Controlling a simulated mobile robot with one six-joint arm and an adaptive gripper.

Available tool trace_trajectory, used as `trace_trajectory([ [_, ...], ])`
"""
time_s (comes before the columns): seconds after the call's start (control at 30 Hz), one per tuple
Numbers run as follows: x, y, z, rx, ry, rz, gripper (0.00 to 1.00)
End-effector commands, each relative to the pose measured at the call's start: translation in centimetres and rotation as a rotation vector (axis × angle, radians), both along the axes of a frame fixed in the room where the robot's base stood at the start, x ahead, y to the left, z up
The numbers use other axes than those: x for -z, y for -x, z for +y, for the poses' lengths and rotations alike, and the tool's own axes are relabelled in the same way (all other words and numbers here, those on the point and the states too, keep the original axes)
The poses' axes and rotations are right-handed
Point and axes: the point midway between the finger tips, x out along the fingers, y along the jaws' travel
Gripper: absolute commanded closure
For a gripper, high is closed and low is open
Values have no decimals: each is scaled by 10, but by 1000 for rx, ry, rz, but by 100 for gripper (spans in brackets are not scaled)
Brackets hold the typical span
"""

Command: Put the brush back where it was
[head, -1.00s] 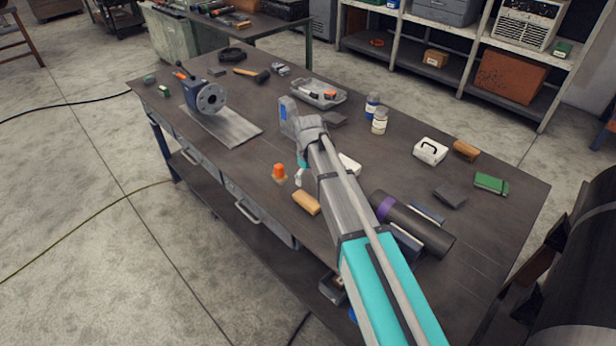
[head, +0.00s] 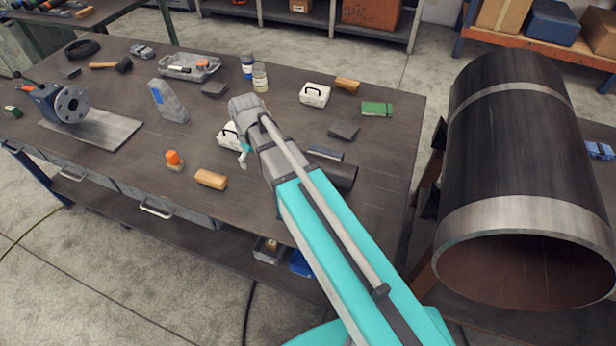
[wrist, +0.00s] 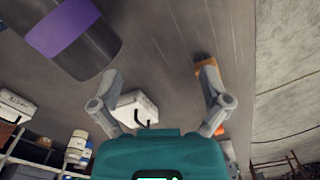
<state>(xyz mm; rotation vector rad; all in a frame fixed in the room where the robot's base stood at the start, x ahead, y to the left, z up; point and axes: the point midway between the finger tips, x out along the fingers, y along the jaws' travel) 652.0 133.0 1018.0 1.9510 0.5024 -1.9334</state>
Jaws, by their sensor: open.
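My gripper (wrist: 160,82) is open in the wrist view, with nothing held between its fingers. In the head view my arm hides most of it. No thing is clearly recognisable as the brush. A tan block-like piece (head: 211,179) lies near the table's front edge; its bristles, if any, cannot be made out. It also shows by the right fingertip in the wrist view (wrist: 206,64); contact cannot be told. A similar tan piece (head: 347,85) lies at the back right.
A white case with a handle (wrist: 138,108) stands beyond the open fingers. A dark cylinder with a purple band (wrist: 70,35) lies close by. An orange-topped item (head: 174,160), bottles (head: 260,77) and a grey tray (head: 188,66) are on the table (head: 120,160).

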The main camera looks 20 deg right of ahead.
Motion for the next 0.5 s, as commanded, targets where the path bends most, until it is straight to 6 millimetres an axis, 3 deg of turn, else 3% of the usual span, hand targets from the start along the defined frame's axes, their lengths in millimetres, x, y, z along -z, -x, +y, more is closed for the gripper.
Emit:
trace_trajectory([
  [0.03, 0, 22, -24, 65, 1, 1, 3],
  [0.2, 0, 66, -81, 272, 4, 6, 3],
  [0.33, 0, 93, -111, 395, 4, 8, 3],
  [0.5, 0, 112, -130, 484, 6, 10, 3],
])
